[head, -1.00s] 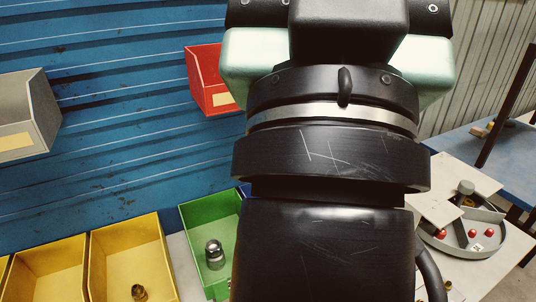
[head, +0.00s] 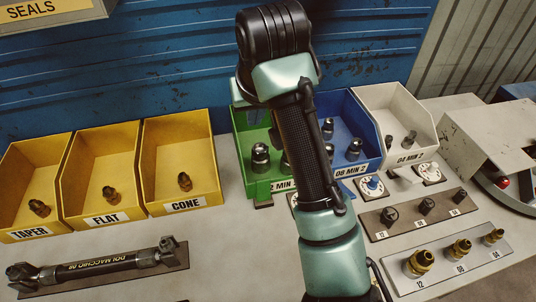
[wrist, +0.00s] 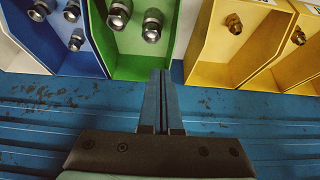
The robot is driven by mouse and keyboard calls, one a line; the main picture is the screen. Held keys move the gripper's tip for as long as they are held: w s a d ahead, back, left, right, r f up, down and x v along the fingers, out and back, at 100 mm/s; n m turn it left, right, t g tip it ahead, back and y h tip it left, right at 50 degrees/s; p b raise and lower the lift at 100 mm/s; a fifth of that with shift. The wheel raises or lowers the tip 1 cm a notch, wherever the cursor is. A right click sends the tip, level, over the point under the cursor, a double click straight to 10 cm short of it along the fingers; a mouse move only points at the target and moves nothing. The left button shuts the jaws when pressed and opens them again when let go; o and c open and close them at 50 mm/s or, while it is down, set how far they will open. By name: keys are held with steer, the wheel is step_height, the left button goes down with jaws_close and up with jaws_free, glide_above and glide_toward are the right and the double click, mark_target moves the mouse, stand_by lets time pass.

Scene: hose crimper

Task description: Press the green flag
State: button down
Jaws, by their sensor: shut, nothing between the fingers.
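The green bin (head: 262,186) stands on the bench with several metal fittings in it, partly hidden by my arm in the head view. It also shows in the wrist view (wrist: 131,66). I cannot make out a separate green flag in either view. My gripper (wrist: 161,73) is shut and empty in the wrist view, its fingertips by the edge of the green bin on the blue wall side. I cannot tell whether it touches the bin. In the head view my gripper is hidden behind my arm.
Yellow bins (head: 178,200) stand left of the green one; a blue bin (head: 366,124) and a white bin (head: 385,97) stand right. The ribbed blue wall (head: 120,70) rises behind. Dials (head: 371,187) and fitting plates (head: 447,270) lie at the front right. A hose (head: 105,264) lies front left.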

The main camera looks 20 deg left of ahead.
mark_target(263, 190)
steer(key=f, duration=0.1)
steer(key=s+d+f+g, duration=0.1)
steer(key=f+h, duration=0.1)
steer(key=shift+s+d+g, duration=0.3)
steer(key=shift+d+g, duration=0.1)
steer(key=x, duration=0.9)
steer(key=shift+f, duration=0.3)
steer(key=shift+s+d+f, duration=0.1)
steer(key=shift+d+f, duration=0.1)
steer(key=shift+s+d+p, duration=0.2)
steer(key=shift+s+d, duration=0.25)
steer(key=shift+s, duration=0.25)
steer(key=shift+s+d+p, duration=0.15)
steer(key=shift+s+d, duration=0.25)
steer(key=shift+s, duration=0.35)
steer(key=shift+f, duration=0.1)
